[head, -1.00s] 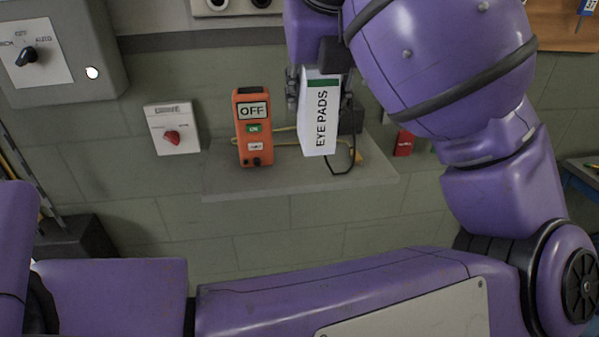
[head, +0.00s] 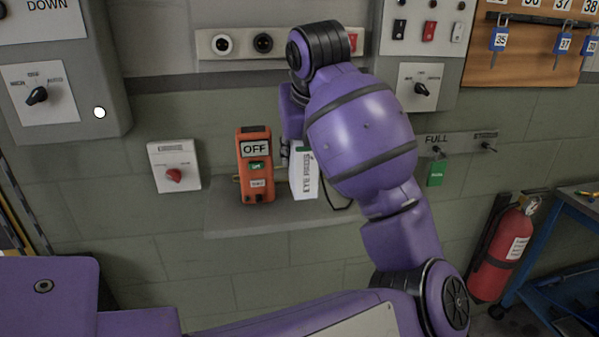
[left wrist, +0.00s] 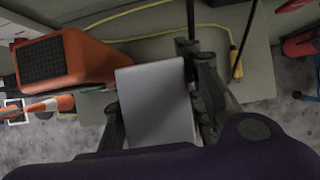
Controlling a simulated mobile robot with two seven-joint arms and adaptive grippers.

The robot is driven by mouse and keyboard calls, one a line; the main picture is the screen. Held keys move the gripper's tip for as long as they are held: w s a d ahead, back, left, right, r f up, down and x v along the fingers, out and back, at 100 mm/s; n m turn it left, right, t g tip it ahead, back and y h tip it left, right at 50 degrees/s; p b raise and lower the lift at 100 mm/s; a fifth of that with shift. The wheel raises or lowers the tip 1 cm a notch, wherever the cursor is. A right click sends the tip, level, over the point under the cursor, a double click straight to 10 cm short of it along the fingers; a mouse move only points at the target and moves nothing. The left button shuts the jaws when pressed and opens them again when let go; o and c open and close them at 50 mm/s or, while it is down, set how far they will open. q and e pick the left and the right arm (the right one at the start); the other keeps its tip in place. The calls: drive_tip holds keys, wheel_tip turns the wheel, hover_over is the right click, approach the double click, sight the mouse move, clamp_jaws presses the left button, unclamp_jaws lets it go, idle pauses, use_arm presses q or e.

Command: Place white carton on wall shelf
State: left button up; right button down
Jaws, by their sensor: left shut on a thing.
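My right gripper is out of view.
A dark cable loops at the carton's right, and a yellow cable (left wrist: 140,14) lies on the shelf. A red-knob switch box (head: 174,166) is on the wall at left. A fire extinguisher (head: 503,250) and blue bench (head: 565,240) are at right.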

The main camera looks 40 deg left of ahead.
use_arm(q)
drive_tip(key=shift+x, duration=0.95)
drive_tip(key=shift+w+a+f, duration=0.1)
drive_tip(key=shift+f, duration=0.65)
drive_tip(key=shift+w+a+f, duration=0.1)
drive_tip(key=shift+f, duration=0.7)
drive_tip(key=shift+f, duration=0.15)
drive_tip(key=o, duration=1.2)
drive_tip(key=shift+r, duration=0.3)
drive_tip(key=v, duration=1.1)
drive_tip(key=shift+s+d+r, duration=0.2)
drive_tip(key=shift+s+r, duration=0.05)
drive_tip(key=shift+r, duration=0.05)
